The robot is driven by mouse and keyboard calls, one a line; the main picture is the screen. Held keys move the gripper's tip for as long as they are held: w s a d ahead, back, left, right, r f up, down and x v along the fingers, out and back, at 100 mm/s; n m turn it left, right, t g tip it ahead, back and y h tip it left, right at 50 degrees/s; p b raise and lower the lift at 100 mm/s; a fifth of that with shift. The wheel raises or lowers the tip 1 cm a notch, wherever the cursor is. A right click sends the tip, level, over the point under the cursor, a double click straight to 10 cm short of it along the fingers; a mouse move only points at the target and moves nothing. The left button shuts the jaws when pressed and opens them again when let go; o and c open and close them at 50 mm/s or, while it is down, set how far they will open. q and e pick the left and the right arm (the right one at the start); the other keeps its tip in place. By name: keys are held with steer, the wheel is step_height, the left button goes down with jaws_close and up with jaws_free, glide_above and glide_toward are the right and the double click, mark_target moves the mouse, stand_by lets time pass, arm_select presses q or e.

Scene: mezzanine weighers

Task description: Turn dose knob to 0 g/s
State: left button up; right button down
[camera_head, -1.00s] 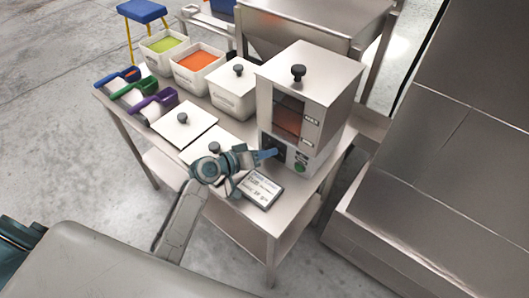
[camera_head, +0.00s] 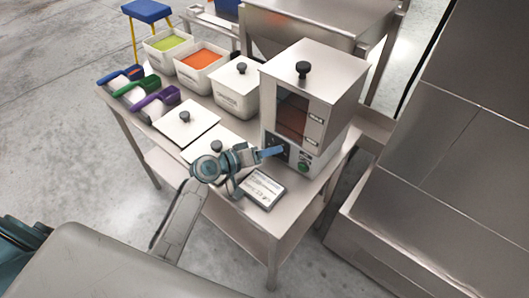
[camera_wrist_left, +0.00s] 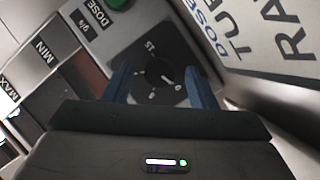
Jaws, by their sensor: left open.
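The dose knob (camera_wrist_left: 158,74) is a dark round knob on a black dial plate, with a "15" mark and a small white mark visible in the left wrist view. The blue fingers of my left gripper (camera_wrist_left: 160,88) stand apart on either side of it; whether they touch it I cannot tell. In the head view my left gripper (camera_head: 272,152) reaches the front lower panel of the steel dosing machine (camera_head: 312,75) and hides the knob. My right gripper is not in view.
A green button (camera_head: 304,167) is right of the gripper; it also shows in the wrist view (camera_wrist_left: 118,3). A tilted sign (camera_head: 262,188) stands close below the gripper. A steel chute (camera_head: 430,200) stands right.

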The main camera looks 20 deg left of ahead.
arm_select(q)
steer(key=b+v, duration=0.2)
steer(key=v, duration=0.7)
steer(key=shift+a+f, duration=0.1)
steer(key=shift+a, duration=0.05)
steer(key=shift+v, duration=0.85)
